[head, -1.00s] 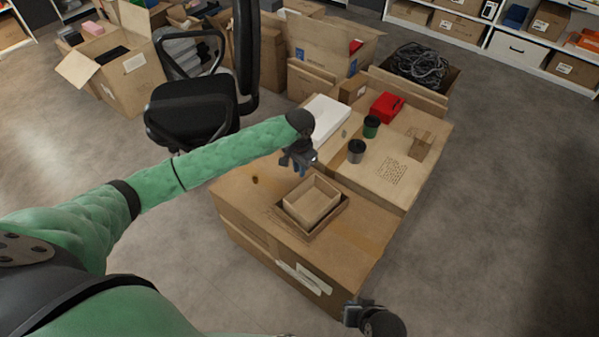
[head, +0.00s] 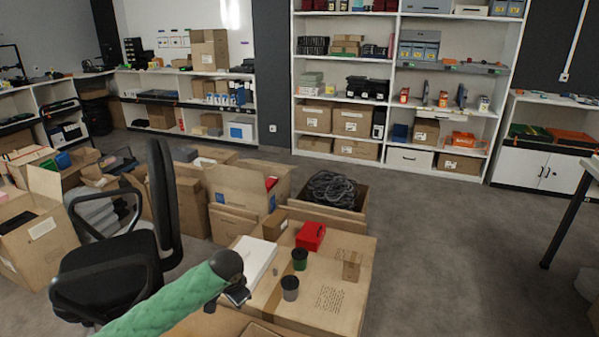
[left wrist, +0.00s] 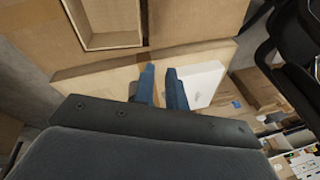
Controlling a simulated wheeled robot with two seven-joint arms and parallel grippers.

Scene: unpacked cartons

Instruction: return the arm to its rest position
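My left arm (head: 175,300) reaches in from the bottom left of the head view in a green sleeve. My left gripper (head: 238,295) is at its end, low over the near cartons and mostly hidden by the wrist. In the left wrist view its two blue-grey fingers (left wrist: 162,88) stand apart with nothing between them. A white flat box (left wrist: 204,84) lies beyond the fingertips, and an open cardboard tray (left wrist: 112,42) lies at the upper left. My right gripper is in neither current view.
A black office chair (head: 110,265) stands close left of my arm. Shelves (head: 400,100) line the back. Floor is clear at right.

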